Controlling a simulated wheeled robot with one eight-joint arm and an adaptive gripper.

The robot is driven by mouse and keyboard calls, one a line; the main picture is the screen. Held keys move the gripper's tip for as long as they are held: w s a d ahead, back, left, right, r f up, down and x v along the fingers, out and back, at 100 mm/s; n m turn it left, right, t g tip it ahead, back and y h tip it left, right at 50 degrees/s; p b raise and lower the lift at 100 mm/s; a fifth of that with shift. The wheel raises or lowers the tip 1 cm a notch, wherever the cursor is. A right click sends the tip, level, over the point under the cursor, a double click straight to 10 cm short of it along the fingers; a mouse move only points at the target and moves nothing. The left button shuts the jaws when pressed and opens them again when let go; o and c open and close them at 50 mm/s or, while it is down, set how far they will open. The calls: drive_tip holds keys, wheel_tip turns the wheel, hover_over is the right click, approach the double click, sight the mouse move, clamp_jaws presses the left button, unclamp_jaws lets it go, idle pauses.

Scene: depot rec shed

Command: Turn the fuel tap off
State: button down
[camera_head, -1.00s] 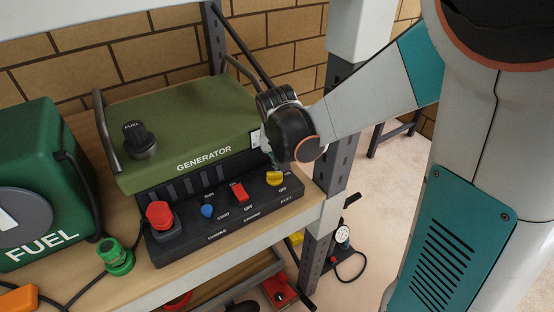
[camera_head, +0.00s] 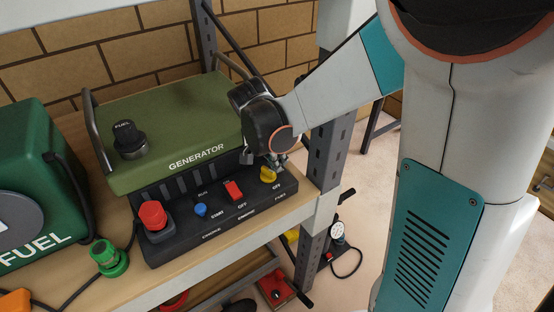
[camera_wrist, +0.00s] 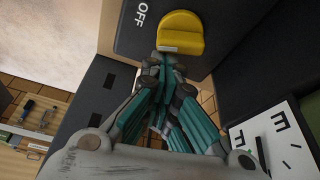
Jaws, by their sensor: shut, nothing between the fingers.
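The fuel tap is a yellow knob (camera_head: 268,175) at the right end of the generator's black control panel (camera_head: 180,236). The label beside it reads OFF. In the wrist view the yellow knob (camera_wrist: 181,30) is at the top, with a pale strip along its lower edge and OFF printed to its left. My gripper (camera_head: 274,162) is shut and empty, just behind the knob in the head view. In the wrist view its closed fingertips (camera_wrist: 168,60) are right at the knob's pale edge; I cannot tell whether they touch. The wrist partly hides the panel's back right.
The green generator (camera_head: 170,125) stands on a wooden shelf. A red button (camera_head: 152,213), blue knob (camera_head: 201,210) and red switch (camera_head: 233,190) sit left of the tap. A green fuel can (camera_head: 35,170) is at left; a metal shelf post (camera_head: 327,150) is close at right.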

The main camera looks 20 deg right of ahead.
drive_tip(key=shift+s+m, duration=0.1)
drive_tip(key=shift+m, duration=0.3)
drive_tip(key=shift+s, duration=0.2)
idle(0.8)
idle(0.6)
drive_tip(key=shift+s+d+r, duration=0.1)
drive_tip(key=shift+s+d, duration=0.05)
drive_tip(key=shift+d, duration=0.65)
